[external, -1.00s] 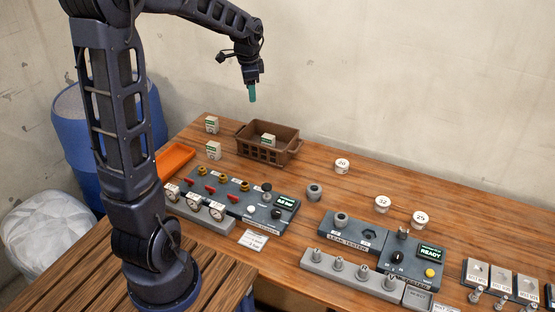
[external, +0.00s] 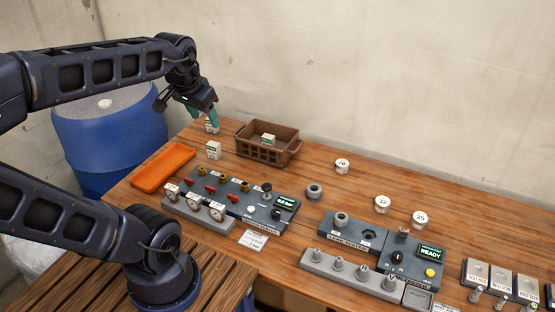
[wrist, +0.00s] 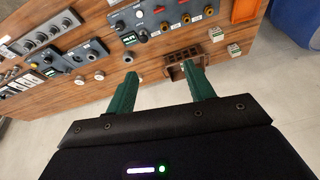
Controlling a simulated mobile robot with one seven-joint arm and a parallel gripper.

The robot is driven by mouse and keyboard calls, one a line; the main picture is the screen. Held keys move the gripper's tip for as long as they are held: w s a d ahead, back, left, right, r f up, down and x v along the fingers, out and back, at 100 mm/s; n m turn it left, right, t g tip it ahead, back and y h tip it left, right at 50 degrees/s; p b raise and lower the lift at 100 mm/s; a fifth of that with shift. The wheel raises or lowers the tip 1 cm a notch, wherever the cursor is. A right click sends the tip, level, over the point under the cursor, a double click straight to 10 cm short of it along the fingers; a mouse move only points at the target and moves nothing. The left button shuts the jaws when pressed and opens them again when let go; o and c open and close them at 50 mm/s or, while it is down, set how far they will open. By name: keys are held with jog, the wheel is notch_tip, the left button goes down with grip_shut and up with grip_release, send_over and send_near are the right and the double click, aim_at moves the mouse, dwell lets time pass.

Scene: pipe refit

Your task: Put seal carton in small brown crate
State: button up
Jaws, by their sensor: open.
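The small brown crate (external: 262,153) stands at the back left of the wooden table, with one white-and-green seal carton (external: 267,139) in it. Another carton (external: 213,150) stands on the table left of the crate. A further carton (external: 211,126) stands behind that one, partly covered by my gripper (external: 202,116). My gripper is open and empty, its green fingers above and near the back carton. In the wrist view the crate (wrist: 173,72) shows beyond the fingers, with the two loose cartons (wrist: 216,34) and (wrist: 234,50) right of it.
An orange tray (external: 163,168) lies at the table's left edge. A gauge and valve panel (external: 230,195) stands in front of the crate, and a leak tester (external: 350,232) to the right. White round caps (external: 342,165) lie behind it. A blue barrel (external: 110,140) stands beyond the table.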

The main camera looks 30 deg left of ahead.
jog(key=shift+s+d+f+n, duration=0.1)
jog(key=shift+s+f+n, duration=0.1)
jog(key=shift+s, duration=0.4)
jog(key=shift+s+f+n, duration=0.15)
jog(key=shift+s+n, duration=0.05)
jog(key=shift+s, duration=0.35)
jog(key=shift+s+d+f+n, duration=0.1)
jog(key=shift+s+f+n, duration=0.1)
jog(key=shift+s, duration=0.4)
